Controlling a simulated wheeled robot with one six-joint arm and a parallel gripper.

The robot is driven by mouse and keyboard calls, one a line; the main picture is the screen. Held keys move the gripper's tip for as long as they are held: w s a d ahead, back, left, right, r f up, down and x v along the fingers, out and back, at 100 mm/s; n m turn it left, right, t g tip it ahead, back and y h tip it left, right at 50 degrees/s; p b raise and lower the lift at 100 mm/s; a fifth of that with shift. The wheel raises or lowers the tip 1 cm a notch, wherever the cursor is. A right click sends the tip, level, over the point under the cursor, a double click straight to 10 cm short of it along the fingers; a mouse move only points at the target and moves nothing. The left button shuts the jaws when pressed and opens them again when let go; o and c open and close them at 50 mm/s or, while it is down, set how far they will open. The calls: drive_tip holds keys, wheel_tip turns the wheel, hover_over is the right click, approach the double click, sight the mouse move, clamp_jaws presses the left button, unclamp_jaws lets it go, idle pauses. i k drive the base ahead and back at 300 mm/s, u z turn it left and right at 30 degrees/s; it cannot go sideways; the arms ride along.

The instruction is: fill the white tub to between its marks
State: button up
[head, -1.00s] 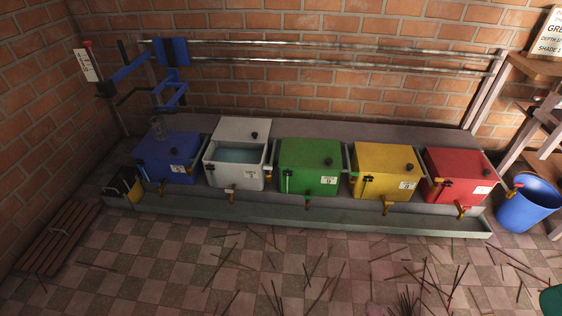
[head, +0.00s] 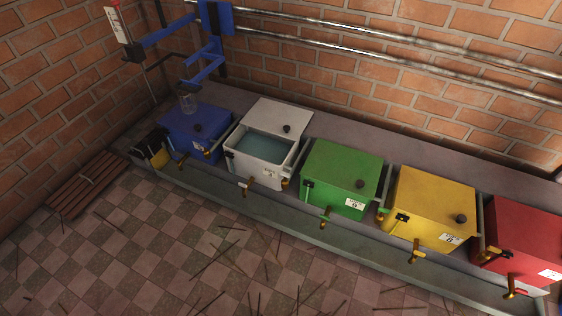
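The white tub (head: 262,175) stands in a row between the blue tub and the green tub. Its lid (head: 275,115) is set back, so the top is partly open. Blue-grey water (head: 264,148) shows inside, below the rim. I cannot make out its marks or how the water stands against them. A small tap (head: 246,185) sits low at its front. No part of my gripper shows in the head view.
The blue (head: 178,136), green (head: 338,172), yellow (head: 432,205) and red (head: 525,240) tubs are closed. Thin sticks litter the tiled floor (head: 150,235). A slatted wooden mat (head: 85,187) lies left.

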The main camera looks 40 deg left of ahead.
sight(286, 174)
drive_tip(key=u, duration=0.55)
drive_tip(key=i, duration=0.7)
drive_tip(key=u, duration=1.15)
drive_tip(key=i, duration=0.4)
drive_tip(key=u, duration=0.5)
